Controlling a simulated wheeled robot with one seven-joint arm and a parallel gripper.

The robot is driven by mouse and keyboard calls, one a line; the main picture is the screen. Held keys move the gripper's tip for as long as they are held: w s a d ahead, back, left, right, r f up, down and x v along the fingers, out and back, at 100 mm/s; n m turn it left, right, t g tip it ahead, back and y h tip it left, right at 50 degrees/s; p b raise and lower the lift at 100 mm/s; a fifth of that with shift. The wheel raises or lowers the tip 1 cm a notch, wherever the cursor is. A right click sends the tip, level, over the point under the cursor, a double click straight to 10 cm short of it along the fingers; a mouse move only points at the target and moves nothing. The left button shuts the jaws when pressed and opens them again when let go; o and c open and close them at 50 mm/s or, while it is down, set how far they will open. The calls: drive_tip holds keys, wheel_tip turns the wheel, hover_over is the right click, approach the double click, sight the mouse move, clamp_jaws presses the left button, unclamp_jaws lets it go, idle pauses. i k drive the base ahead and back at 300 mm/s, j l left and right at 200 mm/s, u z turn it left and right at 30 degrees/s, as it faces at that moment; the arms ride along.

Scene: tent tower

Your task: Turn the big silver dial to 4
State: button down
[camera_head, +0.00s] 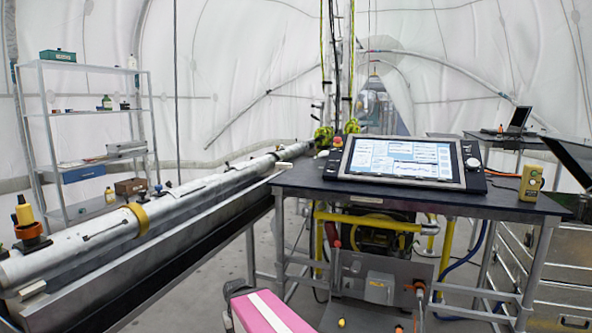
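A control console (403,162) with a lit blue-and-white screen stands tilted on the dark table (315,183). On the console's right-hand strip is a small, pale silver round knob (472,162), which looks like the dial. It is too small here to read any numbers or see where it points.
A yellow handheld device (530,183) with an orange cable is right of the console. A red-topped button (337,142) is at its left. A long grey tube (160,215) runs along the left. A shelf rack (95,130) stands behind. Cables hang under the table.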

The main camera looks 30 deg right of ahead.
sight(472, 164)
drive_tip(key=z, duration=1.4)
